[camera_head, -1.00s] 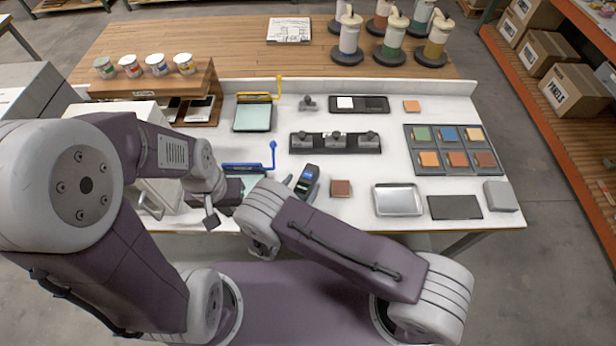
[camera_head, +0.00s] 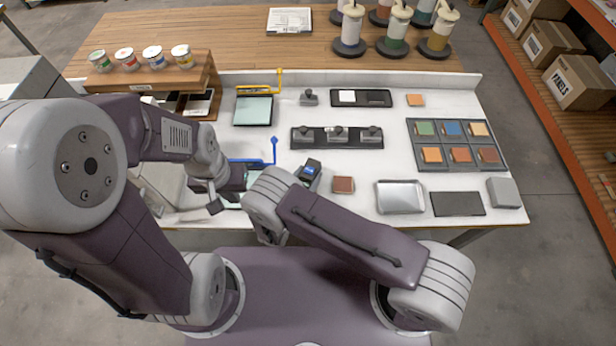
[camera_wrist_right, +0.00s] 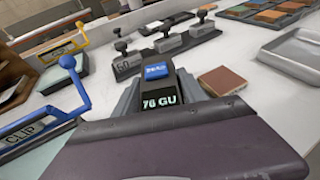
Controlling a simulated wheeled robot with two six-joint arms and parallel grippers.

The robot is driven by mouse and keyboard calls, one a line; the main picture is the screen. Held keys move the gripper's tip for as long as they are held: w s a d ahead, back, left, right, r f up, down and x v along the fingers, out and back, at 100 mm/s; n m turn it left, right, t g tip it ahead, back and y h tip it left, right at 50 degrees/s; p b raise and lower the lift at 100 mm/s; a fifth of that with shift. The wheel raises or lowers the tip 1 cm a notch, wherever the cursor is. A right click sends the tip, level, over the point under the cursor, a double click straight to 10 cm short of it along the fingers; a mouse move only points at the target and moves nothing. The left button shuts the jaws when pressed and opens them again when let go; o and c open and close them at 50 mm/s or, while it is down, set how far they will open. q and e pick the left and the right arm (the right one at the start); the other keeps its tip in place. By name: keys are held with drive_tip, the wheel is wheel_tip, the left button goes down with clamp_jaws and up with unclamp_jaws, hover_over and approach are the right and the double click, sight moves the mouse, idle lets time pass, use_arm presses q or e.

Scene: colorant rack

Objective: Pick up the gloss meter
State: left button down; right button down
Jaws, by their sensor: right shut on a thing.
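The gloss meter (camera_head: 310,170) is a small dark device with a blue label, near the table's front edge. In the right wrist view the gloss meter (camera_wrist_right: 154,84) shows "76 GU" on its display. My right gripper (camera_wrist_right: 157,98) is shut on it, with a grey finger on each side. In the head view my right arm hides most of that gripper. I cannot tell whether the meter is clear of the table. My left gripper (camera_head: 228,196) is over the front left of the table, by a blue-handled clip board; its fingers are not clear.
A brown tile (camera_head: 343,184) lies just right of the meter. A black holder (camera_head: 302,144) with grey weights stands behind. A metal tray (camera_head: 399,197), a dark mat (camera_head: 458,204) and a grey block (camera_head: 504,192) lie right. The blue handle (camera_head: 274,150) rises left of the meter.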

sight(311, 177)
drive_tip(key=r+p, duration=0.1)
drive_tip(key=r, duration=0.1)
drive_tip(key=r+p, duration=0.2)
drive_tip(key=s+r+p, duration=0.1)
drive_tip(key=r, duration=0.1)
drive_tip(key=shift+d+p, duration=0.3)
drive_tip(key=shift+d, duration=0.1)
drive_tip(key=s+d+r+p, duration=0.5)
drive_tip(key=d+p, duration=0.3)
drive_tip(key=d, duration=0.1)
drive_tip(key=shift+s+d, duration=0.15)
drive_tip(key=shift+s, duration=0.05)
drive_tip(key=shift+w, duration=0.1)
